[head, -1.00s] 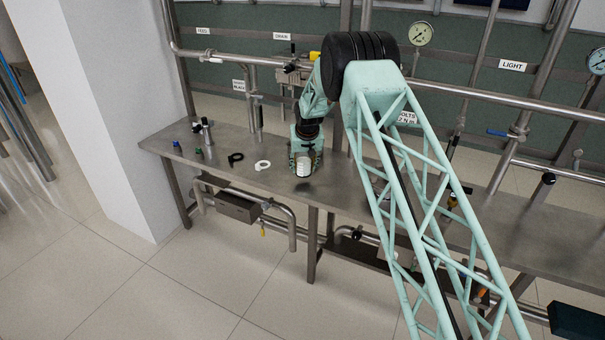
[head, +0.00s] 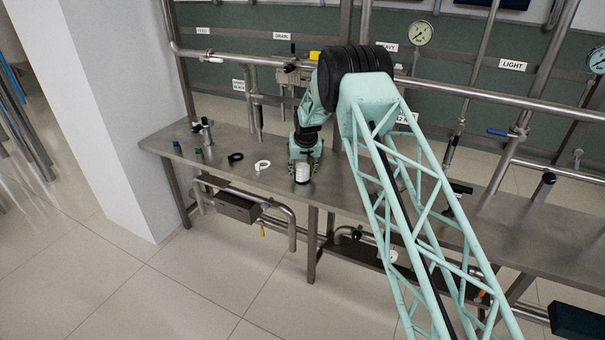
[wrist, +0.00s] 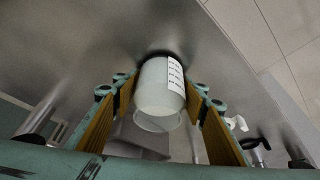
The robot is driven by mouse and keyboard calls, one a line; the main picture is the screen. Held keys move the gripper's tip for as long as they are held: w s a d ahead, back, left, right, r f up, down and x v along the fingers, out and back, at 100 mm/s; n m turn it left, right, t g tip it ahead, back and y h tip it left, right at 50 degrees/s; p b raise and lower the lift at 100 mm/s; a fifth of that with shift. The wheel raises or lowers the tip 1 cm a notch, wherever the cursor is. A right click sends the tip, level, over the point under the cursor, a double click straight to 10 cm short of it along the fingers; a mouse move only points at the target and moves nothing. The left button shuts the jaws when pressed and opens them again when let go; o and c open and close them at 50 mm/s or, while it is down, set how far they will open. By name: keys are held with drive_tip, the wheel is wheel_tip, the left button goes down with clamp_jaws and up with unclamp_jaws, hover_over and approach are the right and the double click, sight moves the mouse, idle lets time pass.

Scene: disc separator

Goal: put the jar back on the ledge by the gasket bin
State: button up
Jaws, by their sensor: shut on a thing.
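The jar (head: 302,174), white with a clear part and a printed label, is between the fingers of my gripper (head: 304,168) in the head view. In the wrist view the jar (wrist: 160,92) sits between the two yellow-brown finger pads, label to the right, and my gripper (wrist: 165,110) is shut on it. The jar is upright at or just above the steel ledge (head: 345,195); I cannot tell whether its base touches. I cannot identify the gasket bin for sure; a grey box (head: 238,206) hangs under the ledge's left part.
A white clamp-like piece (head: 262,166) and a black one (head: 235,158) lie left of the jar. Small bottles (head: 198,153) and a tap-like fitting (head: 206,130) stand farther left. Pipes (head: 253,100) rise behind. The ledge's front edge is close to the jar.

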drive_tip(key=shift+f, duration=0.2)
drive_tip(key=o, duration=0.9)
drive_tip(key=shift+o, duration=0.2)
drive_tip(key=shift+r, duration=0.25)
drive_tip(key=v, duration=1.2)
drive_tip(key=shift+p, duration=0.35)
drive_tip(key=shift+f, duration=0.1)
drive_tip(key=shift+s, duration=0.1)
